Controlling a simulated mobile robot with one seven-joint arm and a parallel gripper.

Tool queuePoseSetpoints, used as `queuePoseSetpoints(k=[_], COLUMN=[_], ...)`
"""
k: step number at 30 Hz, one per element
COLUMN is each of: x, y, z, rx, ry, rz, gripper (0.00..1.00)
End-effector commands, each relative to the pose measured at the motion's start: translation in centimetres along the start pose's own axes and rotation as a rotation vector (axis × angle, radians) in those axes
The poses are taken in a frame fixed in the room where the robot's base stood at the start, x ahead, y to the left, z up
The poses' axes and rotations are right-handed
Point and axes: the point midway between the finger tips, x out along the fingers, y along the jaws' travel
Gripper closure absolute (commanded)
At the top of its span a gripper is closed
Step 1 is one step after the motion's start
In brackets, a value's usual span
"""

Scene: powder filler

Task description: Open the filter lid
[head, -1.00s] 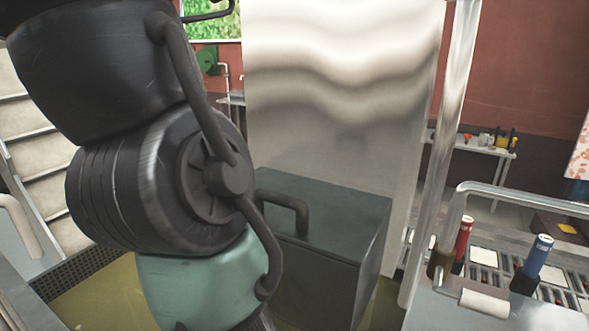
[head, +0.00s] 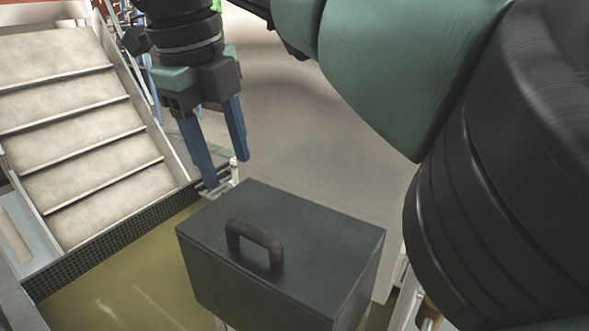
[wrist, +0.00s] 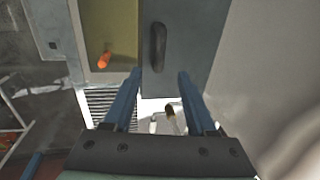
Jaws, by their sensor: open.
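The filter lid (head: 320,225) is the dark grey top of a box in the lower middle of the head view. It lies flat and looks closed. Its black arched handle (head: 256,245) stands on it toward the left. My gripper (head: 226,172) is open and empty, with blue fingers pointing down, behind and above the lid's far left corner. In the wrist view, the handle (wrist: 157,47) lies ahead of my gripper (wrist: 160,73), roughly in line with the gap between the fingers and apart from them. The lid (wrist: 195,35) shows around the handle.
A pale metal panel (head: 330,130) rises behind the box. Metal steps (head: 85,130) stand at the left. A yellowish floor (head: 130,285) with a perforated edge strip lies beside the box. An orange thing (wrist: 104,60) shows at the left of the wrist view.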

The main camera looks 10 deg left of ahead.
Motion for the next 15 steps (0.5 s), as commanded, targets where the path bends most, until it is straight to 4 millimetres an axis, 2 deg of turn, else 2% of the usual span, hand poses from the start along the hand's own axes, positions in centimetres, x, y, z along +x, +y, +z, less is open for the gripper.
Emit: queuePoseSetpoints(k=[5, 15], x=[2.2, 9.0], y=[-0.1, 0.0], z=[-0.2, -0.2], rx=[0.002, 0.000], ry=[0.008, 0.005], rz=[0.000, 0.004], gripper=[0.43, 0.43])
